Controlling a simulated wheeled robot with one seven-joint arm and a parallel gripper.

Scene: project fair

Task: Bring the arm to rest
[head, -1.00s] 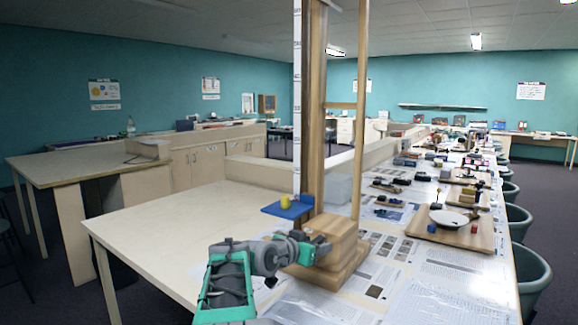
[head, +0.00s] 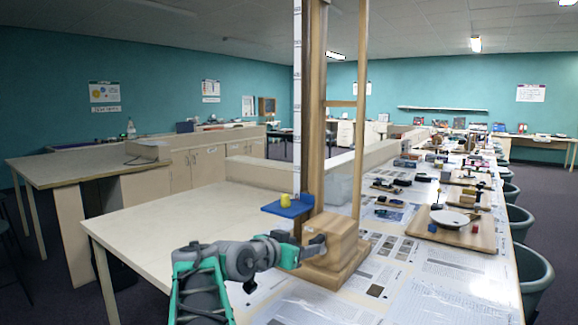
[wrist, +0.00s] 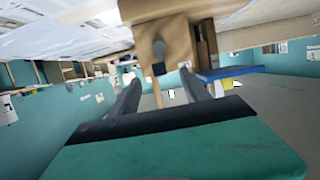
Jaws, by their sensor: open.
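My arm reaches in from the bottom of the head view, green and grey. My gripper (head: 314,247) is close to the left face of a wooden block (head: 338,236) at the foot of a tall wooden stand. I cannot tell whether it touches the block. In the wrist view, two dark fingers stand apart with nothing held between them (wrist: 160,82).
Wooden boards with a white dish (head: 450,218) and small objects lie to the right. The pale table (head: 165,225) is bare on the left.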

